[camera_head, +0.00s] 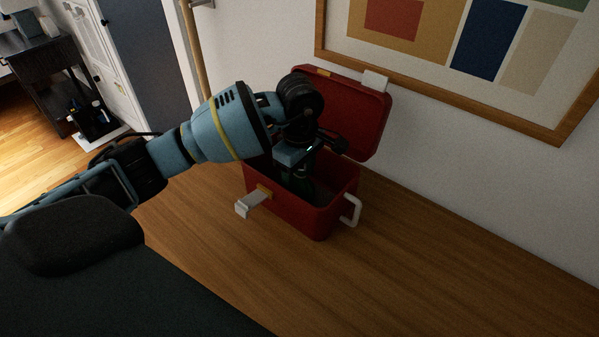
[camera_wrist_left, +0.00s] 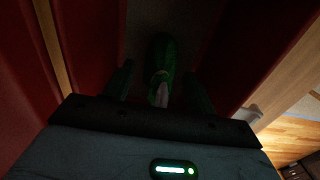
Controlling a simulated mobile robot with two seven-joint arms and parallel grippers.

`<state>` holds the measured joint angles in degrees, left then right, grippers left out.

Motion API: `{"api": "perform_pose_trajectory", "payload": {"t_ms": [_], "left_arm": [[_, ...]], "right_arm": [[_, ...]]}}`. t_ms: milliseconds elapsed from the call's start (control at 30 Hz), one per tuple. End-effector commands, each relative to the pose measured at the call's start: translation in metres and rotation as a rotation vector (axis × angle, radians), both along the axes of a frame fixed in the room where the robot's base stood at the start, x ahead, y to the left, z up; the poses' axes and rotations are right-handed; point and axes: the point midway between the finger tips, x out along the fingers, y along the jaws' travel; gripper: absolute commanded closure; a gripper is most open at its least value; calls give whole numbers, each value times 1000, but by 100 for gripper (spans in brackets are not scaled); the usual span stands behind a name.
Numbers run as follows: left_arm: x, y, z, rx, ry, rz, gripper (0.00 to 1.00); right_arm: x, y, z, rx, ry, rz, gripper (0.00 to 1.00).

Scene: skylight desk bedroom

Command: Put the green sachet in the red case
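The red case (camera_head: 317,222) stands on the wooden desk with its lid open and leaning back. My left gripper (camera_head: 300,183) reaches down into the case from above. In the left wrist view its two dark fingers (camera_wrist_left: 160,88) are apart. The green sachet (camera_wrist_left: 164,55) shows between and beyond the fingertips, low inside the case, with dark gaps on both sides of it. The case's red walls (camera_wrist_left: 95,40) rise on either side. In the head view the sachet is mostly hidden by the gripper and the case wall. My right gripper is not in view.
The wooden desk (camera_head: 430,260) is clear to the right and in front of the case. The case has a white handle (camera_head: 351,211) and a white latch (camera_head: 250,203). The wall with a framed picture (camera_head: 480,60) stands close behind.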

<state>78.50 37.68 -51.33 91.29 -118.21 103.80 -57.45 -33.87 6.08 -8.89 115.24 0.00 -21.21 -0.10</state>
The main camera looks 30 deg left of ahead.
Motion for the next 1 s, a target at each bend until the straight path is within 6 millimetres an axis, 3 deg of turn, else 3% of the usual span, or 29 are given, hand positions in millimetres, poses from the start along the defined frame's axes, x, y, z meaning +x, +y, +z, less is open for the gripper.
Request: {"api": "perform_pose_trajectory", "payload": {"t_ms": [267, 433, 800, 1000], "left_arm": [[0, 0, 1, 0, -1, 0, 42], [1, 0, 13, -2, -4, 0, 42], [1, 0, 83, -1, -4, 0, 42], [1, 0, 112, 0, -2, 1, 42]], "right_arm": [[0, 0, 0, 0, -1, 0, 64], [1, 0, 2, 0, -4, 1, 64], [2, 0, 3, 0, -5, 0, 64], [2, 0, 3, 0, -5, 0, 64]]}}
